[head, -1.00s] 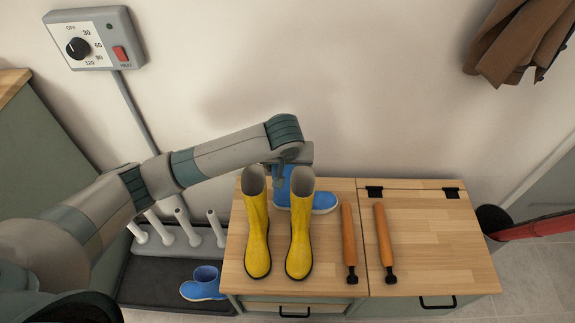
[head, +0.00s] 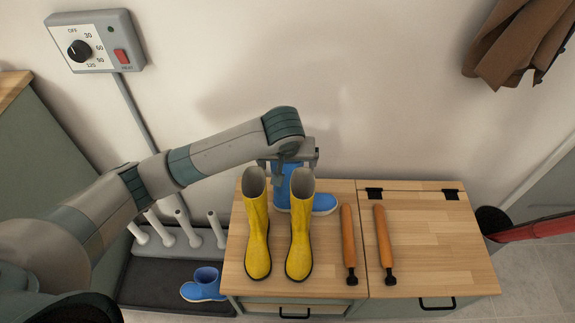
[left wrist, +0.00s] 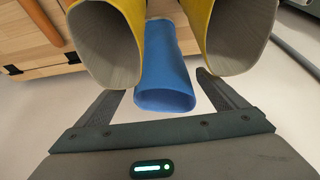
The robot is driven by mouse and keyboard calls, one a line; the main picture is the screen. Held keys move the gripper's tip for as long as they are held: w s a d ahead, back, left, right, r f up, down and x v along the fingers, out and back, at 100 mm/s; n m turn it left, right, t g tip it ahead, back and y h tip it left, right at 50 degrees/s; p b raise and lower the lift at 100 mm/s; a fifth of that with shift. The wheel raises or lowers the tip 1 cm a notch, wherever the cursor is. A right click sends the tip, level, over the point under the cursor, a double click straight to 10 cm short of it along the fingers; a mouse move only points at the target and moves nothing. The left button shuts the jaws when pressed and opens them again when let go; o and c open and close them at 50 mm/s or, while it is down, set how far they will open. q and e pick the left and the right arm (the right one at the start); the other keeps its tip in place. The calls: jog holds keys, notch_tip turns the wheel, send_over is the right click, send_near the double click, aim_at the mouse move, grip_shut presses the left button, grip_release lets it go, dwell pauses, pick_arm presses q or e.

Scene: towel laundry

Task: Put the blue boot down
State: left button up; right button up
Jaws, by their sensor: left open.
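A blue boot (head: 323,203) stands on the wooden bench top behind the yellow boots, partly hidden by them and by my gripper. My left gripper (head: 289,178) is above it at its upper end, fingers apart. In the left wrist view the blue boot's shaft opening (left wrist: 166,98) lies between the open fingers of the gripper (left wrist: 165,90), with a gap on each side. A second blue boot (head: 203,285) is on the dark tray at the lower left. My right gripper is not in view.
Two yellow boots (head: 257,232) (head: 301,232) stand upright just in front of the blue boot. Two orange-handled tools (head: 349,245) (head: 384,244) lie to their right. White pegs (head: 187,228) stand at the left. The right bench top (head: 435,240) is mostly clear.

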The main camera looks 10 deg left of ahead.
pick_arm(q)
jog(key=v, duration=0.7)
jog(key=shift+r+p, duration=0.3)
jog(key=shift+p, duration=0.05)
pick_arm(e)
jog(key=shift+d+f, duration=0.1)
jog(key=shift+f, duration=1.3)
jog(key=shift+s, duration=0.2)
